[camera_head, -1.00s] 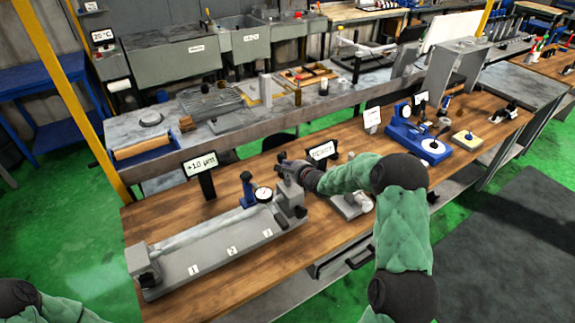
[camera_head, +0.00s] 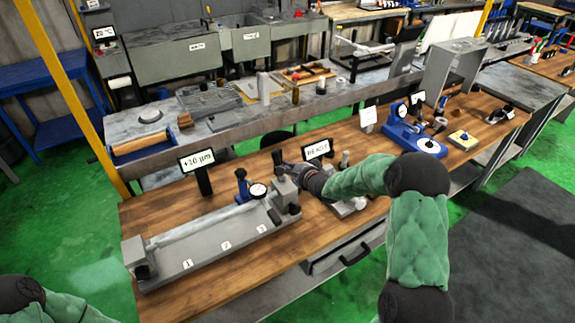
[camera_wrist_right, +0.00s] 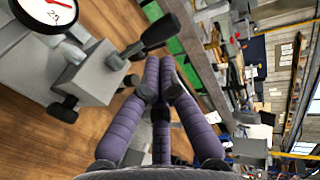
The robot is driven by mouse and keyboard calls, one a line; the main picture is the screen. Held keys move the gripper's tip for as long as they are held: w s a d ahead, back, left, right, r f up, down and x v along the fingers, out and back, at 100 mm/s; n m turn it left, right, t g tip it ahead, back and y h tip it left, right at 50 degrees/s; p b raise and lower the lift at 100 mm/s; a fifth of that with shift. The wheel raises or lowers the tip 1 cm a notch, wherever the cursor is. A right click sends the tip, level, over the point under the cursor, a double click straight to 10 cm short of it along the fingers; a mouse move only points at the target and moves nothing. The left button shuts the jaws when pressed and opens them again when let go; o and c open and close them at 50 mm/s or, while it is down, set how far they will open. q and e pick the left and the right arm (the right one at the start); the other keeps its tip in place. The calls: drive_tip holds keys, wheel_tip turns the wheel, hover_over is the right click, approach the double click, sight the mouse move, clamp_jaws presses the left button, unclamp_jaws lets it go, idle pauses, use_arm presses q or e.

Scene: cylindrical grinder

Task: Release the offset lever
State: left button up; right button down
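The grey bench-centre fixture (camera_head: 205,246), with stations marked 1, 2 and 3, lies on the wooden bench and holds a long bar. A grey end block (camera_head: 285,190) stands at its right end. A black lever handle (camera_head: 277,157) rises by that block; it also shows in the right wrist view (camera_wrist_right: 158,33), its stem running to the grey block (camera_wrist_right: 95,72). My right gripper (camera_head: 283,172) is beside the block, partly hidden by its own wrist. In the wrist view its purple fingers (camera_wrist_right: 159,64) are together, just short of the handle, with nothing visible between them. My left gripper is outside the view.
A blue-based dial gauge (camera_head: 257,190) stands on the fixture. A "+10 µm" sign (camera_head: 197,160) and a "READY" sign (camera_head: 317,149) stand behind. A blue gauge stand (camera_head: 412,138) is farther right. Bare bench (camera_head: 145,214) lies at the left.

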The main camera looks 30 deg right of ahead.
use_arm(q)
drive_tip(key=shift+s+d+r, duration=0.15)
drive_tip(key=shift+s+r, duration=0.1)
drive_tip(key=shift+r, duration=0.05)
use_arm(e)
drive_tip(key=v, duration=0.6)
drive_tip(key=shift+s+d+r, duration=0.2)
drive_tip(key=shift+r, duration=0.15)
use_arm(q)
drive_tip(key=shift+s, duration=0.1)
use_arm(e)
drive_tip(key=shift+f, duration=0.1)
